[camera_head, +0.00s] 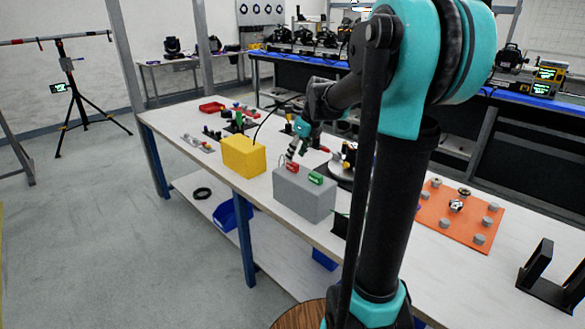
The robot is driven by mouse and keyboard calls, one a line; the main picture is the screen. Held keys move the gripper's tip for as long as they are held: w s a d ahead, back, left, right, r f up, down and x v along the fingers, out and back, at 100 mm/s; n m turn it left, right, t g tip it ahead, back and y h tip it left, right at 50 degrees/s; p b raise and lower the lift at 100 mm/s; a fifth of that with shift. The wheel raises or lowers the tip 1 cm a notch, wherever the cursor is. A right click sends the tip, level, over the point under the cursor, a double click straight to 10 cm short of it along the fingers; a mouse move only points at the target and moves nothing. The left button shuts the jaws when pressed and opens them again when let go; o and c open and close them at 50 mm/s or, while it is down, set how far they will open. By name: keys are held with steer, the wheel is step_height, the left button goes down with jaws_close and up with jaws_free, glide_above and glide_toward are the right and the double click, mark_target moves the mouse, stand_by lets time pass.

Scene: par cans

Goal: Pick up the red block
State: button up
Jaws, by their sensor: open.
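A small red block (292,169) sits on top of a grey box (308,200) near the front edge of the white table, beside a small green block (316,178). My gripper (290,159) is small in the view and points down just above the red block, at its upper left. It is open. I cannot tell whether its fingertips touch the block.
A yellow box (244,157) stands left of the grey box. An orange board (458,214) with several grey pieces and a black bracket (545,278) are on the right. A red tray (212,108) lies at the far left. My arm hides part of the table.

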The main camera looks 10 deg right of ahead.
mark_target(293, 163)
steer(key=x, duration=0.4)
steer(key=shift+w+d, duration=0.25)
steer(key=shift+w, duration=0.05)
steer(key=shift+w+a+f, duration=0.15)
steer(key=shift+f, duration=0.45)
steer(key=shift+c, duration=0.5)
steer(key=c, duration=0.9)
